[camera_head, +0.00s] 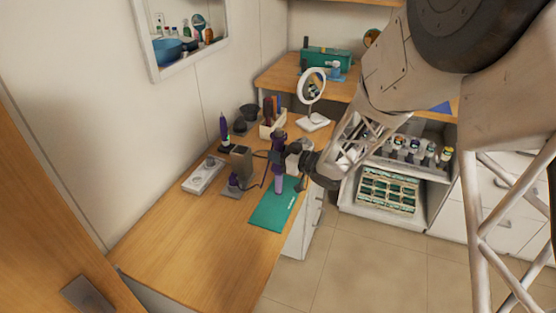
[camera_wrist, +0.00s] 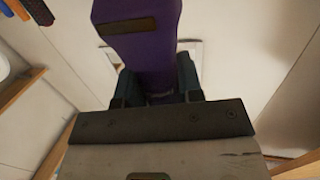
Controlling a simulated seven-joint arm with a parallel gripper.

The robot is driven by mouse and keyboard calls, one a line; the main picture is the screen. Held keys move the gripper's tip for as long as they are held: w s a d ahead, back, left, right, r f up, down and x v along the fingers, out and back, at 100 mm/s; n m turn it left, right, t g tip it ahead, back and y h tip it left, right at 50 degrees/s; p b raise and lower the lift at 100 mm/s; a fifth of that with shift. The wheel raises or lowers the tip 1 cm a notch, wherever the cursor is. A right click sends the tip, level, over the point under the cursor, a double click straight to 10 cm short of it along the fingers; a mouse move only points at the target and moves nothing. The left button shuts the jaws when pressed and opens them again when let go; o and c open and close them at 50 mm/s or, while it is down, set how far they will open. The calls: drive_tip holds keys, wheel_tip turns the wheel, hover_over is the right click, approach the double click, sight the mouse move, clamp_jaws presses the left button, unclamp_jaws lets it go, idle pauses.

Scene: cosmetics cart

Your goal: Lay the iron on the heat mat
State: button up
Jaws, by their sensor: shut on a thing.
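The iron (camera_head: 279,183), a purple hair tool, is held roughly upright over the teal heat mat (camera_head: 268,216). Its lower end appears over the mat's far part; I cannot tell whether it touches. My gripper (camera_head: 284,155) is shut on the iron's upper part, coming in from the right. In the wrist view, the purple iron (camera_wrist: 145,45) stands between the dark fingers of my gripper (camera_wrist: 157,88). The near half of the mat is bare; the iron and my gripper cover some of its far part.
Left of the mat are a grey-brown holder (camera_head: 237,161), a small purple item (camera_head: 234,183) and a white power strip (camera_head: 203,177). Behind stand a brush box (camera_head: 267,130) and a round mirror (camera_head: 311,86). The counter's near part (camera_head: 195,250) is clear.

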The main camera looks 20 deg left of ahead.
drive_tip(key=shift+f, duration=1.3)
drive_tip(key=o, duration=1)
drive_tip(key=shift+f, duration=0.15)
drive_tip(key=shift+c, duration=0.2)
drive_tip(key=shift+r, duration=0.2)
drive_tip(key=v, duration=1.2)
